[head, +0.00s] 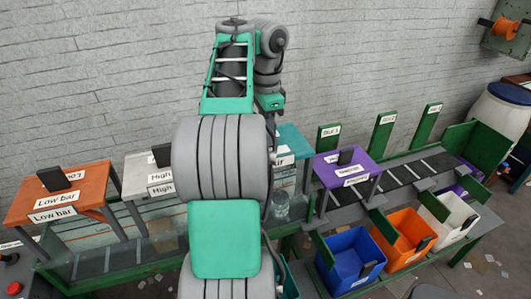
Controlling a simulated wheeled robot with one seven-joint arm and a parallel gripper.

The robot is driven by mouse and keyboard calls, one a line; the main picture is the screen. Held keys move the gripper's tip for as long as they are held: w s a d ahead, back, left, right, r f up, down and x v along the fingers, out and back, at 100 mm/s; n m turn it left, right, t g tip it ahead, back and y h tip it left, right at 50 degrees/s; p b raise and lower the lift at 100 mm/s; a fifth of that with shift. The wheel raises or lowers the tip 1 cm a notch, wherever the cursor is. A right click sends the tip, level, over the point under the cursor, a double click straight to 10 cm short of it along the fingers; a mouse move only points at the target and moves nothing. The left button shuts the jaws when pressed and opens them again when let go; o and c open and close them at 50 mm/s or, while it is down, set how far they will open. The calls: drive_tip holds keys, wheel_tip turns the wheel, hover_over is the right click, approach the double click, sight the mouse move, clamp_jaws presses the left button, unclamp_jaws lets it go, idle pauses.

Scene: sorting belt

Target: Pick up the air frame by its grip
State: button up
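The air frame (296,140) is a teal frame at the middle of the belt, with a white label whose visible letters end in "ir". My own arm stands in front of it and hides its left part. I cannot see its grip, which is hidden behind the arm. My gripper is not visible in the head view, so I cannot see where it is relative to the frame.
An orange low bar frame (88,188), a white high bar frame (137,163) and a purple frame (361,171) also span the belt (390,183). A clear grey object (281,207) sits near the air frame. Blue (335,283), orange (391,265) and white (446,237) bins stand at right.

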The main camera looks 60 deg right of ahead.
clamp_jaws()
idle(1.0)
